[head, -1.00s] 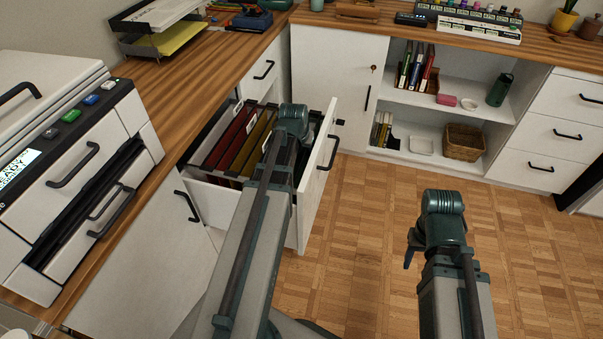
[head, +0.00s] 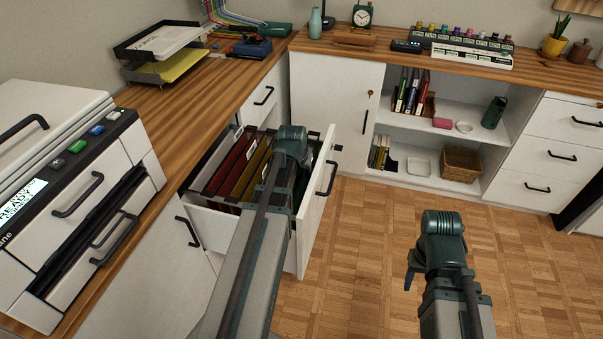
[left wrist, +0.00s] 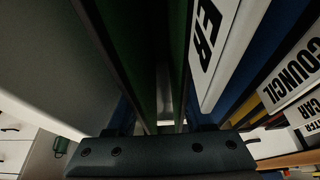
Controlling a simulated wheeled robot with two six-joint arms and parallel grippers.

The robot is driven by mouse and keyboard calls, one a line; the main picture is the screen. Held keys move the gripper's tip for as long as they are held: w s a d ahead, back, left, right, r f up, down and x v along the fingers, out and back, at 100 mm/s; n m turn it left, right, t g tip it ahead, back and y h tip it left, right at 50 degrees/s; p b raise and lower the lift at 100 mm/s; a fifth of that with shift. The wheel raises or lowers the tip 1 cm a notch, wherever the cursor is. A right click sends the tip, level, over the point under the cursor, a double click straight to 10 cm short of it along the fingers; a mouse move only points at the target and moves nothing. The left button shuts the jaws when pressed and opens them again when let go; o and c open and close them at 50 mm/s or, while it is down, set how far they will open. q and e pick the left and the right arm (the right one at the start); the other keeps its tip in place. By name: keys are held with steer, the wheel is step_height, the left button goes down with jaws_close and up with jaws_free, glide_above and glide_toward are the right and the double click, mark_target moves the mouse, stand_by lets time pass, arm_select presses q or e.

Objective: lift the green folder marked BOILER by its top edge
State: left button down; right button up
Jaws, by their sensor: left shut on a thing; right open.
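An open drawer (head: 215,205) holds hanging folders, among them a red one (head: 238,160) and a yellow one (head: 252,170). In the left wrist view the green folder (left wrist: 178,60) stands close up, beside a white label (left wrist: 213,45) whose visible letters end in "ER". My left gripper (left wrist: 163,120) is shut on the green folder at its top edge. In the head view my left wrist covers that folder and the fingertips. My right gripper (head: 411,275) is open and empty over the floor, well away from the drawer.
The drawer front (head: 317,205) stands out from the cabinet. A printer (head: 75,190) is on the left counter. Tabs reading COUNCIL (left wrist: 290,82) and CAR stand close beside the gripper. Open shelves (head: 455,145) are at the back. The parquet floor is clear.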

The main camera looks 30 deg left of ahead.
step_height(320, 180, up, 26)
steer(key=p, duration=2.5)
step_height(320, 180, up, 5)
steer(key=p, duration=0.5)
